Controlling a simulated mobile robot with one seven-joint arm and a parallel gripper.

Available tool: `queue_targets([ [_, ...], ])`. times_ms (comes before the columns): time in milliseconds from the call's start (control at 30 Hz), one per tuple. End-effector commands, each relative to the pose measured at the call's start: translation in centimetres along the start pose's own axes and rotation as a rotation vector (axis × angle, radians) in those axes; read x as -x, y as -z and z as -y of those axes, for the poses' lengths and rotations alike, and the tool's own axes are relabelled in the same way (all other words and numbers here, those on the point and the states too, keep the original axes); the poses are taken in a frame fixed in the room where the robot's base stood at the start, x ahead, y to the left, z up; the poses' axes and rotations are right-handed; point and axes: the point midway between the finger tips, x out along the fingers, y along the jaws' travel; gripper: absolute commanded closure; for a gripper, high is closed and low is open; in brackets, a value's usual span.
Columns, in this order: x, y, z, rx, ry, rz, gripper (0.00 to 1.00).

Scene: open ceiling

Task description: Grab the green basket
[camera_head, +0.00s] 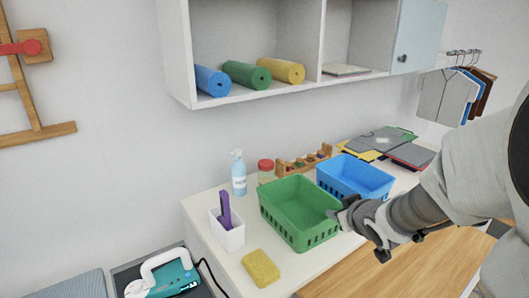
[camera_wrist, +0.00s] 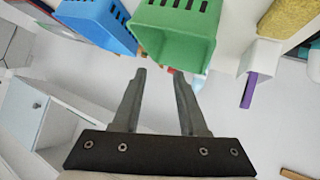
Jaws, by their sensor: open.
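The green basket (camera_head: 290,217) stands upright and looks empty on the white counter in the head view, with slots along its sides. It also shows in the wrist view, where the green basket (camera_wrist: 174,48) lies beyond my fingertips at the top. My gripper (camera_head: 343,213) is at the basket's right side in the head view. In the wrist view my gripper (camera_wrist: 157,72) has its two fingers spread, with nothing visible held between them. I cannot tell whether a finger touches the basket's rim.
A blue basket (camera_head: 355,177) stands close behind and right. A spray bottle (camera_head: 238,175), red-lidded jar (camera_head: 265,169), white cup (camera_head: 227,232) and yellow sponge (camera_head: 261,268) are nearby on the counter (camera_head: 207,258). A shelf (camera_head: 290,88) with rolled mats hangs above.

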Motion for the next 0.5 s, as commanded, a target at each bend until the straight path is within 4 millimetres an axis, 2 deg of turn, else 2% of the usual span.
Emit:
queue_targets([
  [100, -2.4, -1.3, 1.3, -0.007, 0.112, -0.067, 0.58],
  [200, -3.4, -2.0, 2.8, -0.027, 0.211, -0.135, 0.58],
  [500, -4.0, -2.8, 5.4, -0.09, 0.376, -0.257, 0.58],
])
